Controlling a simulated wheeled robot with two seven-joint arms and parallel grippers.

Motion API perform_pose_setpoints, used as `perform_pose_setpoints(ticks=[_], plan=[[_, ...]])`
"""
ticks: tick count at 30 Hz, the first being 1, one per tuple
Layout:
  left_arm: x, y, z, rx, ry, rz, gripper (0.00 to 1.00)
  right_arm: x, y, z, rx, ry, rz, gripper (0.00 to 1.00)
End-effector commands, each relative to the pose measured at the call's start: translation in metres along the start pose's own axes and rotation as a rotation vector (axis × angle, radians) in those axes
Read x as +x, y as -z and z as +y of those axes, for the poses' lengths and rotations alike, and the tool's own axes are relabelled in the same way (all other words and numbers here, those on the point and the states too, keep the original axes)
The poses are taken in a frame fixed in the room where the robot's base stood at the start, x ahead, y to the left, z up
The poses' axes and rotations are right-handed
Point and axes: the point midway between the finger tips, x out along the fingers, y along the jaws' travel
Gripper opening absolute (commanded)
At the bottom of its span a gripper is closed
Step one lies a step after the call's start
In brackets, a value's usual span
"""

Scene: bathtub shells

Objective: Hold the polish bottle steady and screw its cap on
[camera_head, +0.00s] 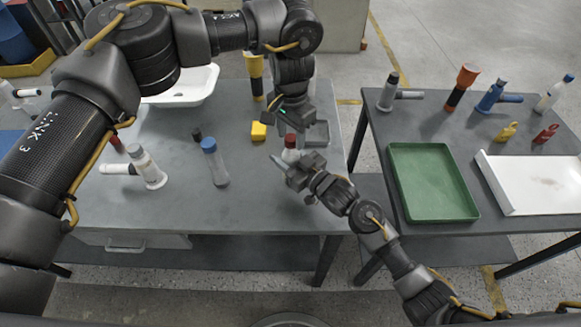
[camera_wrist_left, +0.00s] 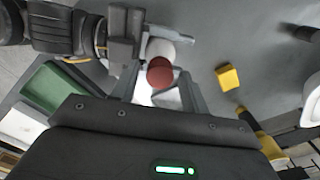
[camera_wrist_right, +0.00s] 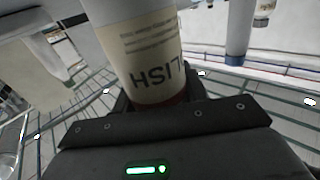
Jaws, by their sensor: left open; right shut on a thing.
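The polish bottle (camera_head: 289,156) is white with a red cap (camera_head: 291,141) at its top, near the right edge of the left table. My right gripper (camera_head: 291,167) is shut on the bottle. In the right wrist view the bottle's cream, lettered label (camera_wrist_right: 143,50) rises from between the jaws. My left gripper (camera_head: 291,125) is open and points down just above the cap. In the left wrist view the red cap (camera_wrist_left: 159,71) lies between the open fingers, with the white bottle (camera_wrist_left: 160,48) beside it. I cannot tell how far the cap is threaded.
A yellow block (camera_head: 258,131) stands close left of the bottle. A white basin (camera_head: 185,88) is behind. The right table holds a green tray (camera_head: 471,213) and several tools.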

Motion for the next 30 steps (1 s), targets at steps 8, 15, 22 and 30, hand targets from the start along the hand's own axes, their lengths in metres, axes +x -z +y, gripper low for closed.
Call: perform_pose_setpoints(ticks=[8,15,22,30], plan=[[-0.0002,0.0000,0.0000,0.000,0.000,0.000,0.15,-0.0001,-0.0002,-0.0001,0.000,0.000,0.000,0.00],[-0.0003,0.0000,-0.0001,0.034,0.000,0.000,0.00,-0.0001,-0.0002,-0.0001,0.000,0.000,0.000,0.00],[0.0001,0.0000,-0.0001,0.495,0.001,0.000,0.00,-0.0002,-0.0002,-0.0002,0.000,0.000,0.000,0.00],[0.0005,-0.0001,-0.0002,1.196,0.002,-0.001,0.00,-0.0002,-0.0002,-0.0002,0.000,0.000,0.000,0.00]])
